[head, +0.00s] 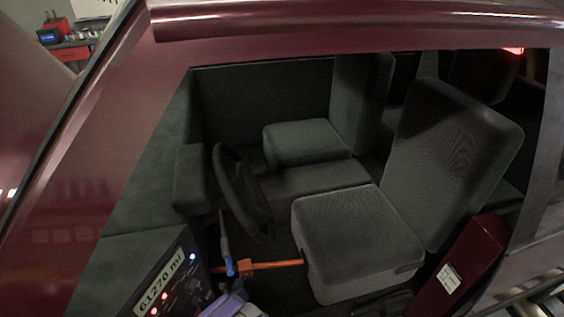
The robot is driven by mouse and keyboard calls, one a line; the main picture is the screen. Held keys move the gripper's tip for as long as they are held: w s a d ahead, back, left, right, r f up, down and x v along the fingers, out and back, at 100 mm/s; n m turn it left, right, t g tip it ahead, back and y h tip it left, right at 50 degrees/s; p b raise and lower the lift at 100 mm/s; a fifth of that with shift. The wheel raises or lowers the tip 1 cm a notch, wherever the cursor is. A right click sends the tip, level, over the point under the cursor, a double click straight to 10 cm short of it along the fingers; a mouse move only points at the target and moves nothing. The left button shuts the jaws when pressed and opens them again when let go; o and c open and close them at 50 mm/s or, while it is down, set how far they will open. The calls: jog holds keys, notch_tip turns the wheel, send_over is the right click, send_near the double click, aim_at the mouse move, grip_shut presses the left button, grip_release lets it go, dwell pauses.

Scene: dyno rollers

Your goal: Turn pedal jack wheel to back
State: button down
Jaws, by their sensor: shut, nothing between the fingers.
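The pedal jack shows low in the head view as an orange bar with a block (247,266), running right to the front of the near seat. A slim blue and grey piece (226,246) stands upright at its left end. I cannot clearly tell which part is the wheel. A lavender and grey part, apparently my gripper (236,303), is at the bottom edge just below the orange block, partly cut off. It looks shut and empty. I cannot tell whether it touches the jack.
The dark red car's door opening frames the cabin. A black steering wheel (242,190) is above the jack, and the near grey seat (355,235) is to its right. A dashboard panel reading 61270 mi (165,285) is at left. A red box-like part (470,262) stands at right.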

jog(key=shift+w+a+r, duration=0.1)
jog(key=shift+w+a, duration=0.1)
jog(key=shift+w, duration=0.45)
jog(key=shift+w, duration=0.15)
jog(key=shift+d+f, duration=0.3)
